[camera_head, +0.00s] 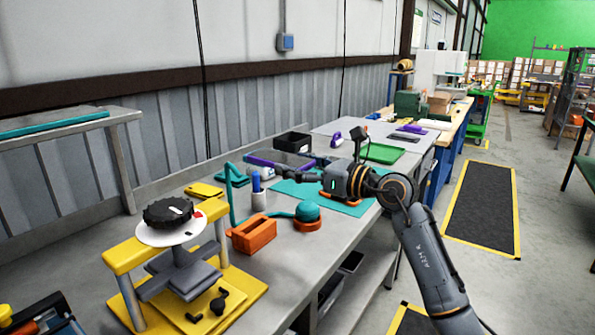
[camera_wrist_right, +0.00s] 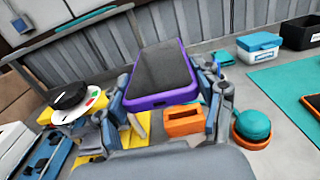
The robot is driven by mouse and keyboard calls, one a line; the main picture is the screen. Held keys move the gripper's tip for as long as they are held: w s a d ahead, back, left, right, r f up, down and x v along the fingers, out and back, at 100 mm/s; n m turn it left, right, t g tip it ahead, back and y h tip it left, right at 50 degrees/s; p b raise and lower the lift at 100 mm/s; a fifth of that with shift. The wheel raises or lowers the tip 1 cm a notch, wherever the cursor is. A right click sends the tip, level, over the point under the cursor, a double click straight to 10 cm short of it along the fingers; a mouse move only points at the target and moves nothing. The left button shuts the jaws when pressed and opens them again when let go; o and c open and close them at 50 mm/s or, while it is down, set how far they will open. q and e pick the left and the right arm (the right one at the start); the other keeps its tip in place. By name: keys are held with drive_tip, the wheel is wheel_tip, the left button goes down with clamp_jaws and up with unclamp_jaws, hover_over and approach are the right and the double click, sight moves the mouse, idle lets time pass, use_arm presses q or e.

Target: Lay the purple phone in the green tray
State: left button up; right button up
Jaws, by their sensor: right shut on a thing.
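The purple phone (camera_wrist_right: 160,75), with a dark screen face, is between the fingers of my right gripper (camera_wrist_right: 168,98) in the right wrist view. The fingers are shut on its two long sides. In the head view my right gripper (camera_head: 298,172) is above the bench, and the phone (camera_head: 270,161) shows as a purple-edged dark strip, partly hidden. The green tray (camera_head: 383,153) lies flat farther along the bench, beyond the gripper and to its right, apart from the phone. My left gripper is not in view.
A black bin (camera_head: 292,142) stands behind the gripper. A teal mat (camera_head: 345,207) lies below it. An orange holder (camera_head: 252,235) and a teal ball on an orange base (camera_head: 307,212) are nearer. A purple-handled thing (camera_head: 336,139) and a dark flat thing (camera_head: 411,129) lie near the tray.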

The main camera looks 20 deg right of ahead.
idle(0.4)
drive_tip(key=shift+m+t+h, duration=0.5)
drive_tip(key=shift+m+h, duration=0.2)
drive_tip(key=shift+h, duration=0.1)
drive_tip(key=s+a+f, duration=0.2)
drive_tip(key=s+f, duration=0.1)
drive_tip(key=f, duration=0.2)
drive_tip(key=s+a+f+p, duration=0.1)
drive_tip(key=s+a+f, duration=0.2)
drive_tip(key=f, duration=0.3)
drive_tip(key=s+a+f+p, duration=0.1)
drive_tip(key=s+a+f, duration=0.1)
drive_tip(key=s+f, duration=0.3)
drive_tip(key=shift+s+a+f, duration=0.1)
drive_tip(key=shift+a+f, duration=0.2)
drive_tip(key=shift+f, duration=0.4)
drive_tip(key=s+d+f+m+t+h+p, duration=0.1)
drive_tip(key=s+d+f+m+h, duration=0.1)
drive_tip(key=s, duration=0.8)
drive_tip(key=s+d+f+m+t+h+p, duration=0.1)
drive_tip(key=s+d+m+h+p, duration=0.1)
drive_tip(key=s+d+m+h, duration=0.2)
drive_tip(key=s+h, duration=0.3)
drive_tip(key=s, duration=0.2)
drive_tip(key=shift+s+d+f+t, duration=0.3)
drive_tip(key=shift+s+f, duration=0.1)
